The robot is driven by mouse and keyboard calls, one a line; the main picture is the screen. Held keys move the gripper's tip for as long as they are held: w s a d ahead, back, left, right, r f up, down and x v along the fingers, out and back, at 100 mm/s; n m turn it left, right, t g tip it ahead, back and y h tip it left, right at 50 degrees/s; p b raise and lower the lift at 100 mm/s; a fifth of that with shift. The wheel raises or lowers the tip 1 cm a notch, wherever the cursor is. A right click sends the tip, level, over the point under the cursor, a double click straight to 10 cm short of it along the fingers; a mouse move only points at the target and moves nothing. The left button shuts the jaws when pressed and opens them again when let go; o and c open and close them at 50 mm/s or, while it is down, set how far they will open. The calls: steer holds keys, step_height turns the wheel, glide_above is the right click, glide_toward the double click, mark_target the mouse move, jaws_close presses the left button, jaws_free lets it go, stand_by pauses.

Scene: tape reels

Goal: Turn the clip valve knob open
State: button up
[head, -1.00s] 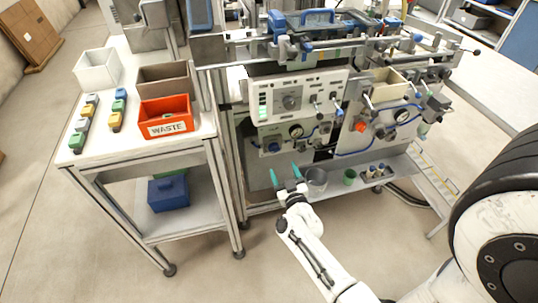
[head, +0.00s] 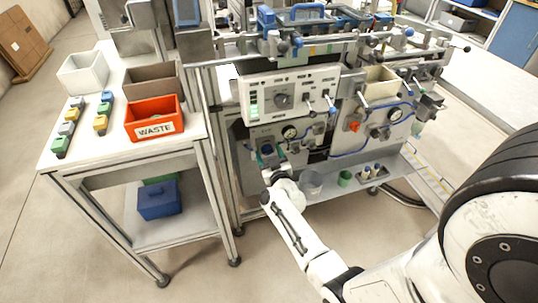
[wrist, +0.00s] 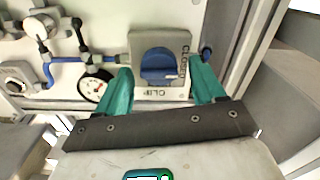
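The clip valve knob (wrist: 158,66) is a blue round knob on a grey plate (wrist: 142,40) in the wrist view. "CLIP" is printed below it and "CLOSED" runs up its right side. A darker blue bar crosses the knob roughly level. My gripper (wrist: 161,70) is open, with one teal finger left of the knob and one right of it; gaps show between fingers and knob. In the head view my gripper (head: 268,160) is at the lower left of the panel, and the knob (head: 267,149) shows just beyond it, partly hidden.
A pressure gauge (wrist: 93,87) and blue tubing (wrist: 67,69) sit left of the knob. A metal frame post (wrist: 252,45) stands close on the right. In the head view, a shelf below holds a grey cup (head: 311,183) and a green cup (head: 345,178). A red waste bin (head: 154,119) stands on the left table.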

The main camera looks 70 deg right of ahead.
steer(key=c, duration=1)
steer(key=shift+m, duration=0.4)
steer(key=m, duration=0.3)
steer(key=shift+m, duration=0.3)
steer(key=m+b, duration=0.1)
steer(key=m, duration=0.3)
steer(key=shift+s+m, duration=0.1)
steer(key=shift+m, duration=0.2)
steer(key=m, duration=0.4)
steer(key=shift+d+f+b, duration=0.1)
steer(key=shift+b, duration=0.25)
steer(key=shift+f+m+b, duration=0.1)
steer(key=shift+m+b, duration=0.2)
steer(key=shift+m, duration=2.2)
steer(key=shift+s, duration=0.1)
